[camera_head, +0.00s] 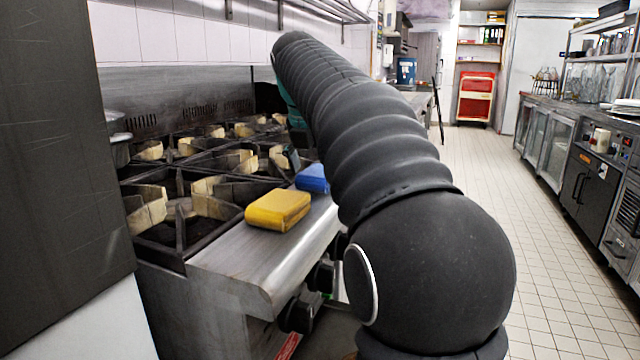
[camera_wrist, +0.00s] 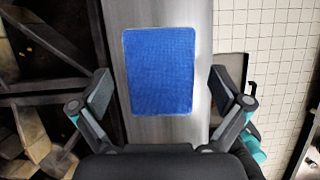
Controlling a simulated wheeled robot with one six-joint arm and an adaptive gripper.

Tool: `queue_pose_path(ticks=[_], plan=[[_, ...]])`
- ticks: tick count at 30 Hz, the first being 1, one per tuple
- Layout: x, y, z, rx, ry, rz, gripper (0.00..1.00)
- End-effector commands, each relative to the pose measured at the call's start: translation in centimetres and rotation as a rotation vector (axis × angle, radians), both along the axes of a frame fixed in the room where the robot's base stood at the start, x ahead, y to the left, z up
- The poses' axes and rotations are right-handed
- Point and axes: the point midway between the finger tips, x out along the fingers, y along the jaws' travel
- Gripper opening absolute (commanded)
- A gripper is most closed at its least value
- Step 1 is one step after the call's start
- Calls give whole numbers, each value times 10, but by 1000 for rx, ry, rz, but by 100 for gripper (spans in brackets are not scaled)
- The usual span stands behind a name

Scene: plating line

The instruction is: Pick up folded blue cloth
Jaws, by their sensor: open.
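The folded blue cloth (camera_wrist: 160,70) lies flat on the steel front ledge of the stove, and in the wrist view it sits between and ahead of my gripper's fingers. In the head view the blue cloth (camera_head: 312,178) is partly hidden behind my arm. My gripper (camera_wrist: 158,95) is open and empty, with one finger on each side of the cloth and apart from it. In the head view my gripper is mostly hidden by my arm.
Black burner grates (camera_head: 180,190) border the ledge on the left. Stove knobs (camera_head: 300,312) stick out from its front. The tiled floor (camera_head: 545,250) on the right is clear.

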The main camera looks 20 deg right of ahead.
Motion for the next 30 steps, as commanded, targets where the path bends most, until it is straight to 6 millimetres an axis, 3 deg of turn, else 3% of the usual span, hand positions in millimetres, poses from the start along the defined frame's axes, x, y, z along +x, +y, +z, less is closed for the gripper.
queue_pose_path(ticks=[30], plan=[[1,-1,-10,0,0,0,100]])
